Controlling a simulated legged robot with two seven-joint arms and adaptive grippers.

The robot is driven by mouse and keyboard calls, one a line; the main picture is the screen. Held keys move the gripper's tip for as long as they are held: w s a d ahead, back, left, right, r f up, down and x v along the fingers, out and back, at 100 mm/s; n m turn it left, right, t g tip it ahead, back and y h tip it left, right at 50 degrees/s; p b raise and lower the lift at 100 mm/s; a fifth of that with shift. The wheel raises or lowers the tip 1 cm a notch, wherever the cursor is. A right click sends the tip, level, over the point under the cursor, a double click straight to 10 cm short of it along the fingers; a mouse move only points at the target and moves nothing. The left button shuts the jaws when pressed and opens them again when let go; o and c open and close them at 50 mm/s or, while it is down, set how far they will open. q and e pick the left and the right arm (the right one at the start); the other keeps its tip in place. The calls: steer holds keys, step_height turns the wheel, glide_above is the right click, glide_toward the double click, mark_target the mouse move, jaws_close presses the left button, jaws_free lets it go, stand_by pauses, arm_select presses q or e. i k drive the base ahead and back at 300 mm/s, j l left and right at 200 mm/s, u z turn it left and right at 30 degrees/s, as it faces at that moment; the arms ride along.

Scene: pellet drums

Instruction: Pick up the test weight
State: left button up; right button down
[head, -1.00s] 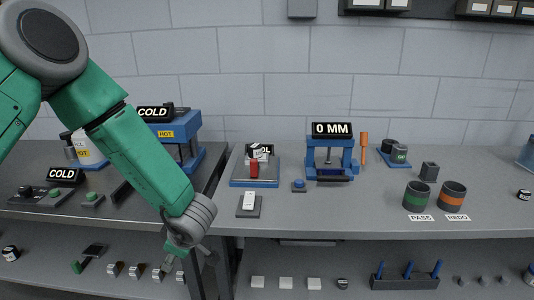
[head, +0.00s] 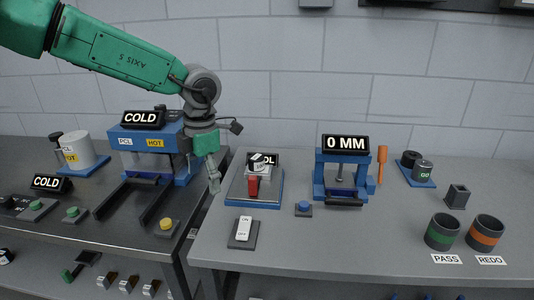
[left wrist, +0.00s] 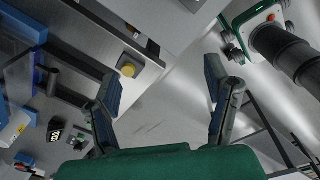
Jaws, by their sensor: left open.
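No object is plainly marked as the test weight. A grey cylinder (head: 423,171) with a green mark stands on a blue pad at the back right of the right bench, beside a darker cylinder (head: 410,158); I cannot tell if either is the weight. My left gripper (head: 214,185) points down above the gap between the two benches, left of the blue-based plate stand, far from the cylinders. In the left wrist view its fingers (left wrist: 165,85) are apart with nothing between them. My right gripper is out of view.
The plate stand (head: 275,193) carries a red and white item (head: 255,176). Right of it are a blue gauge press (head: 320,187) reading 0 MM, an orange-handled tool (head: 382,160), and PASS (head: 442,232) and REDO (head: 486,234) cups. A blue COLD press (head: 125,139) stands left.

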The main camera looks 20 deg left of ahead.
mark_target(256, 161)
steer(key=i, duration=1)
